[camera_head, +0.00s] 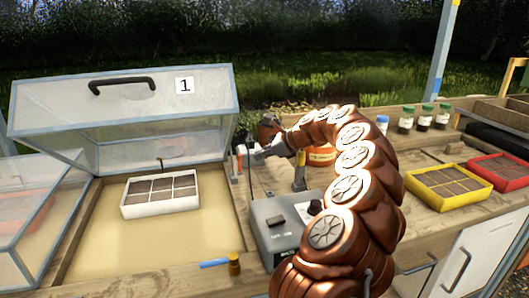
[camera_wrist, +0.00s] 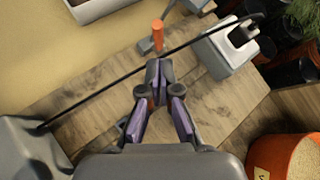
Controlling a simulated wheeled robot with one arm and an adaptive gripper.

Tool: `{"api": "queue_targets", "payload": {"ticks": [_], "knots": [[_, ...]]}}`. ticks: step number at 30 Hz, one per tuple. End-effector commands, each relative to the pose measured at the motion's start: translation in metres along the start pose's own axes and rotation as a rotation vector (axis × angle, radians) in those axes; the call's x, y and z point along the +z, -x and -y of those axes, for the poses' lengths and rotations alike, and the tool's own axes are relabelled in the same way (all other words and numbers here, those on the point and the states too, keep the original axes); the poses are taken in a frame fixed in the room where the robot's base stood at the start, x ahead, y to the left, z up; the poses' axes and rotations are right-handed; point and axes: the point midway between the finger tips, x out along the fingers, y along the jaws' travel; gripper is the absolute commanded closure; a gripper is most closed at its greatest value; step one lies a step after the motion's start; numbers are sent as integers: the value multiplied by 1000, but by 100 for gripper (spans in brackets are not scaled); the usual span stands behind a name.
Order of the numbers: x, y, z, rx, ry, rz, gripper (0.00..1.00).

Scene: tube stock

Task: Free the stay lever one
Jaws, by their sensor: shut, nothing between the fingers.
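The lid marked 1 (camera_head: 130,110) stands raised over its sand-filled frame. A small lever with an orange handle (camera_head: 234,165), which looks like the stay lever, is at the frame's right edge near the lid. In the wrist view the orange handle (camera_wrist: 157,35) is just beyond my fingertips, apart from them. My gripper (camera_wrist: 157,75) is shut and empty above the wooden ledge. In the head view my gripper (camera_head: 258,154) is small, just right of the lever. The lever's lower end is not clear.
A thin black rod (camera_wrist: 90,95) crosses near my fingers from a grey box (camera_head: 280,225). A white cell tray (camera_head: 160,194) sits in the frame. A blue-handled valve (camera_head: 215,263) is on the front edge. An orange pot (camera_wrist: 285,155) stands near my gripper.

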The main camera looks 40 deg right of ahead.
Motion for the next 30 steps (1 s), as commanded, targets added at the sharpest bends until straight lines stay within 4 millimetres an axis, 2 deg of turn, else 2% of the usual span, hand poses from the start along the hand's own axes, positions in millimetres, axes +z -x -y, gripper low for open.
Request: {"api": "queue_targets", "payload": {"ticks": [3, 10, 15, 25, 30], "knots": [[1, -21, -2, 6, 1, 0, 100], [2, -46, -2, 5, 3, 1, 100], [3, -52, -2, 4, 4, 1, 100], [3, -53, -2, 6, 4, 1, 100], [14, -59, -7, 33, 0, -10, 100]]}}
